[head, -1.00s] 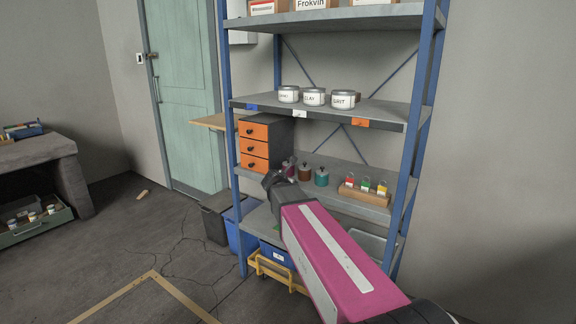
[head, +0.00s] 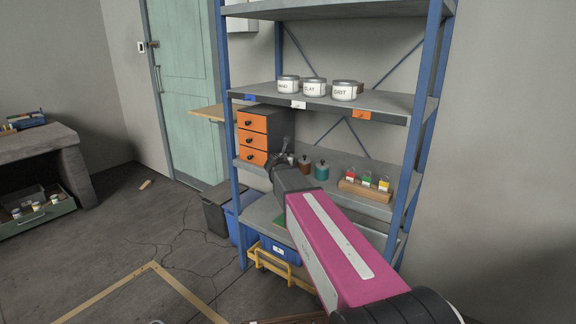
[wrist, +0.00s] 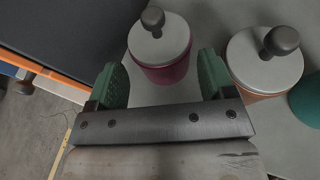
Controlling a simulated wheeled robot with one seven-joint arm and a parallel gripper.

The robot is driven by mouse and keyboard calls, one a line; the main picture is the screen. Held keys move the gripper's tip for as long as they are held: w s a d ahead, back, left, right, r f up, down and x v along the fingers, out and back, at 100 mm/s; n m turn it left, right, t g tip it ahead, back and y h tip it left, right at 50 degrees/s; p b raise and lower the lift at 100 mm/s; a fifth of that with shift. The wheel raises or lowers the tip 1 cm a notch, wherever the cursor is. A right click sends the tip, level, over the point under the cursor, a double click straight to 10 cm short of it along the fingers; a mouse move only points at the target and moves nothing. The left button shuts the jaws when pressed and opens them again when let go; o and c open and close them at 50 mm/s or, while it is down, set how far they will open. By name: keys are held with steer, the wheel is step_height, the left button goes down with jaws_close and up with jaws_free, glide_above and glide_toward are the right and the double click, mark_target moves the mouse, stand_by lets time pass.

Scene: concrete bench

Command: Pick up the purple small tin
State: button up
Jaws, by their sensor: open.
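The purple small tin (wrist: 168,72) has a pale grey lid with a dark round knob. In the wrist view it stands upright just beyond my gripper (wrist: 160,76), between the lines of the two green fingers. The fingers are open with nothing held; whether they flank the tin or stop short of it I cannot tell. In the head view my gripper (head: 281,158) is at the middle shelf and hides most of the purple tin.
A brown-orange tin (wrist: 262,62) stands close right of the purple one, with a teal tin (wrist: 306,102) beyond it. The orange-fronted drawer cabinet (head: 253,137) is close on the left. A wooden block with padlocks (head: 365,190) sits further right on the shelf (head: 335,185).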

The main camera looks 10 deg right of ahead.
steer(key=x, duration=0.4)
steer(key=shift+w+d, duration=0.1)
steer(key=shift+d, duration=0.05)
steer(key=c, duration=0.8)
